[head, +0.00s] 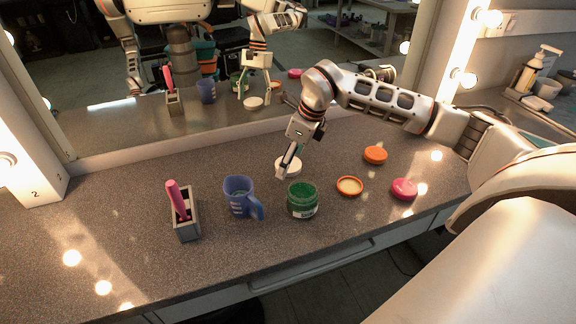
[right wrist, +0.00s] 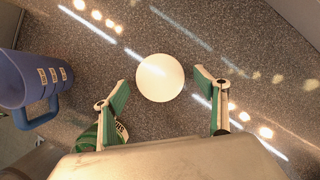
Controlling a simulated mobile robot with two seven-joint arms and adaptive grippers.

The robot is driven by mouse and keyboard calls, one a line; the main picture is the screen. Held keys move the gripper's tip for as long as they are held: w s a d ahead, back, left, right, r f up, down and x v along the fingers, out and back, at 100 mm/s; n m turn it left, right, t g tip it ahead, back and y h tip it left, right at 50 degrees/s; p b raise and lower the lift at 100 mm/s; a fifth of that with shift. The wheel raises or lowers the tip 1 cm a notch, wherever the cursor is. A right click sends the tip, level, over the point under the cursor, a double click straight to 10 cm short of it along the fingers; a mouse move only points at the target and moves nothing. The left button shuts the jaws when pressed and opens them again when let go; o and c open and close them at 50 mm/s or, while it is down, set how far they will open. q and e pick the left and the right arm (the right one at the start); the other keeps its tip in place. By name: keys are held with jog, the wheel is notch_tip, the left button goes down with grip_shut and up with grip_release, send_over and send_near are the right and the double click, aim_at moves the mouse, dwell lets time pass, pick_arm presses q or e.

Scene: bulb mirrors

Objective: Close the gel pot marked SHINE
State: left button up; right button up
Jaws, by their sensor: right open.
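An open green gel pot (head: 302,201) stands near the counter's front edge, its green content showing; its pale label is too small to read surely. In the right wrist view the pot (right wrist: 88,138) is partly hidden by a finger. A round white lid (head: 289,166) lies flat just behind the pot. My right gripper (head: 286,163) is over this lid, pointing down. In the right wrist view the gripper (right wrist: 160,82) is open, with the white lid (right wrist: 160,78) seen between its fingertips and apart from them. My left gripper is outside the direct view.
A blue mug (head: 240,196) stands left of the pot, and a grey holder (head: 187,228) with a pink-handled item (head: 176,199) further left. A mirror (head: 100,120) backs the counter.

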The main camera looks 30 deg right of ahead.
jog(key=shift+f, duration=0.15)
jog(key=shift+c, duration=0.3)
jog(key=c, duration=0.8)
jog(key=shift+c, duration=0.2)
jog(key=shift+w+r, duration=0.1)
jog(key=shift+r, duration=0.15)
notch_tip(320, 180, up, 20)
jog(key=p, duration=0.2)
jog(key=shift+f, duration=0.2)
